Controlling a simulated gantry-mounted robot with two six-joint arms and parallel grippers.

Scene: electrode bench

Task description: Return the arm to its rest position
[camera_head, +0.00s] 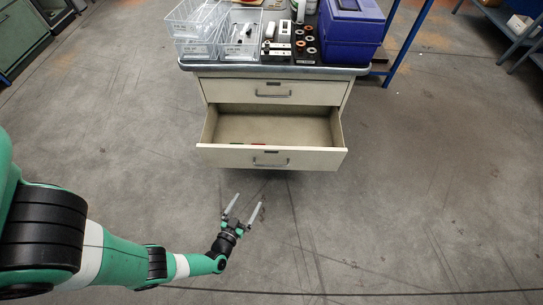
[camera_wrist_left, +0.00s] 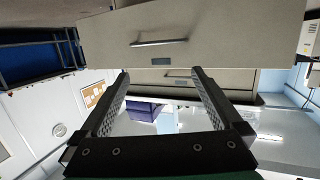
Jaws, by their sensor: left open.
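My left gripper (camera_head: 243,209) is open and empty, its two fingers spread apart. It is in front of and below the open lower drawer (camera_head: 272,158) of the cabinet, over bare floor in the head view, and apart from the drawer front. My left arm comes in from the lower left. In the left wrist view the open fingers (camera_wrist_left: 160,90) point toward the cabinet, with nothing between them that they touch. A drawer front with a handle (camera_wrist_left: 158,42) fills the upper part of that view. My right gripper is not in view.
The upper drawer (camera_head: 272,92) is shut. The open drawer holds small red and dark items at its front. The floor around the arm is clear.

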